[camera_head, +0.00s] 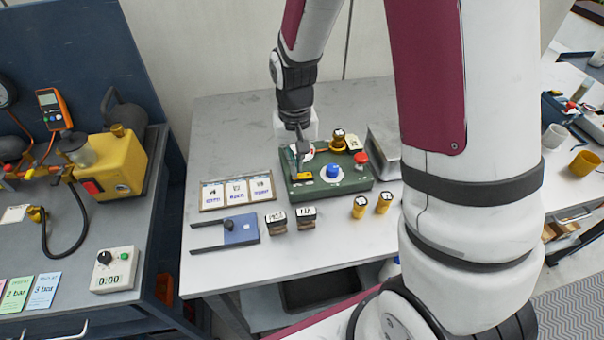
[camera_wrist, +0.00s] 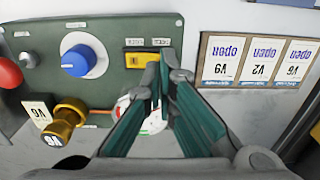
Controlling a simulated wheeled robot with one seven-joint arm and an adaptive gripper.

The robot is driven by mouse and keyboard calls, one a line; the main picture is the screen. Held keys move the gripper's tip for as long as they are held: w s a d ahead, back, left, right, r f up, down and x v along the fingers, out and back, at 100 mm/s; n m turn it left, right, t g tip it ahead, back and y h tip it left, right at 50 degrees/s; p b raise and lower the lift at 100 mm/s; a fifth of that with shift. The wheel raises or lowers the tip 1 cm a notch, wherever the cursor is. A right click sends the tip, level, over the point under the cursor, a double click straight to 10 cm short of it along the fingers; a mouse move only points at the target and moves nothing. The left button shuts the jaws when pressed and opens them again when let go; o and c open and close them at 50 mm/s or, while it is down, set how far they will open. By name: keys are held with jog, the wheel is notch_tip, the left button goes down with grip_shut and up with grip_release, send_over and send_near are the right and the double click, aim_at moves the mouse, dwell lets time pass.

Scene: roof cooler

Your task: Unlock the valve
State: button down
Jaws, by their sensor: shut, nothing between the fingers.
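A green control box (camera_head: 329,185) stands on the white table. It carries a blue knob (camera_head: 333,171), also in the wrist view (camera_wrist: 84,55), and a red button (camera_head: 361,158). A brass valve knob (camera_head: 338,143) sits at its back with a pale tag that seems to read V6 (camera_wrist: 40,112). A yellow switch (camera_wrist: 146,59) is on its near side. A red-and-white dial (camera_wrist: 152,122) is partly hidden by my fingers. My gripper (camera_head: 300,160) is shut and empty, with its fingertips (camera_wrist: 162,72) over the box beside the yellow switch; contact is unclear.
Three cards reading "open" lie in a tray (camera_head: 199,204) left of the box. In front are a blue piece with dark prongs (camera_head: 240,229), two dark tagged blocks (camera_head: 276,222) and two brass pieces (camera_head: 359,207). A grey box (camera_head: 384,152) stands to the right.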

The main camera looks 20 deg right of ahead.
jog(key=shift+f+b, duration=0.4)
jog(key=shift+f, duration=0.5)
dwell(0.4)
jog(key=shift+r, duration=0.1)
jog(key=shift+r+p, duration=2)
jog(key=shift+r, duration=1.45)
jog(key=shift+r, duration=0.15)
jog(key=s+r+n+t, duration=0.2)
jog(key=s+r+t, duration=0.3)
jog(key=s+r, duration=1.6)
jog(key=shift+s+r, duration=0.15)
jog(key=shift+r, duration=0.55)
